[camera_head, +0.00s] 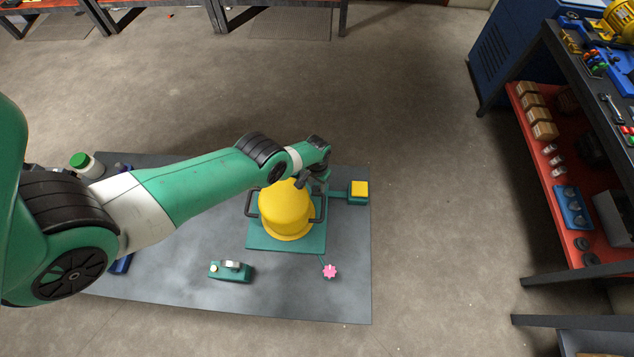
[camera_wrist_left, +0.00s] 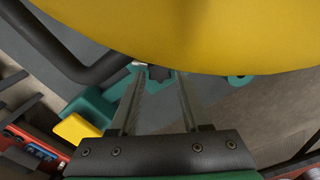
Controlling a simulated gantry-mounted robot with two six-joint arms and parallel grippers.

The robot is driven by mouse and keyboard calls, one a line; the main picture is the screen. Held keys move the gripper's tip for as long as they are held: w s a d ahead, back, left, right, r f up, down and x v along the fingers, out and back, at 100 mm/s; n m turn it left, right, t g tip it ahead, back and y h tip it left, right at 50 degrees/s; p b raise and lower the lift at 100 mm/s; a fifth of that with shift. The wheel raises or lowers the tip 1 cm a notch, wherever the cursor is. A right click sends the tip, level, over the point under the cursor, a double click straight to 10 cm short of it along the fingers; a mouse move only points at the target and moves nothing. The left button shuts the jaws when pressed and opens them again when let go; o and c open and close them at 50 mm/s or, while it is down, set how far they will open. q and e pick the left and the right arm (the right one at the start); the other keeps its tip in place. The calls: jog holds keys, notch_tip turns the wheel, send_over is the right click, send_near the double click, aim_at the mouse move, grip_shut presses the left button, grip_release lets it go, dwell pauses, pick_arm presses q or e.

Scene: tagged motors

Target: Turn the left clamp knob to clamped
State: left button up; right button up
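The yellow motor (camera_head: 285,209) stands on a green base plate (camera_head: 285,246) with dark handles at its sides. A pink star-shaped knob (camera_head: 329,271) sits at the plate's front right. A dark star-shaped knob (camera_wrist_left: 159,73) shows below the yellow dome in the left wrist view. My left gripper (camera_head: 308,180) is at the motor's far right side, its fingertips hard to make out in the head view. In the left wrist view, my left gripper (camera_wrist_left: 161,78) is open, with the dark knob between its fingertips. I cannot tell whether they touch it. My right gripper is out of view.
A yellow-topped green box (camera_head: 359,190) is joined to the plate's right side. A small green device (camera_head: 231,271) lies at the front left on the grey mat (camera_head: 180,285). A dark handle bar (camera_wrist_left: 90,72) passes close left of the fingers. Shelving (camera_head: 560,140) stands at right.

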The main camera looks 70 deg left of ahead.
pick_arm(q)
grip_shut()
jog(key=shift+m, duration=0.4)
jog(key=m, duration=0.3)
jog(key=shift+d+m, duration=0.1)
jog(key=shift+m, duration=0.2)
jog(key=m, duration=0.4)
jog(key=shift+d+m, duration=0.15)
jog(key=shift+m, duration=0.15)
jog(key=m, duration=0.4)
jog(key=shift+d+m, duration=0.1)
jog(key=shift+m, duration=0.2)
jog(key=shift+s+d+m+p, duration=0.1)
jog(key=shift+m+p, duration=0.3)
jog(key=shift+m, duration=1.8)
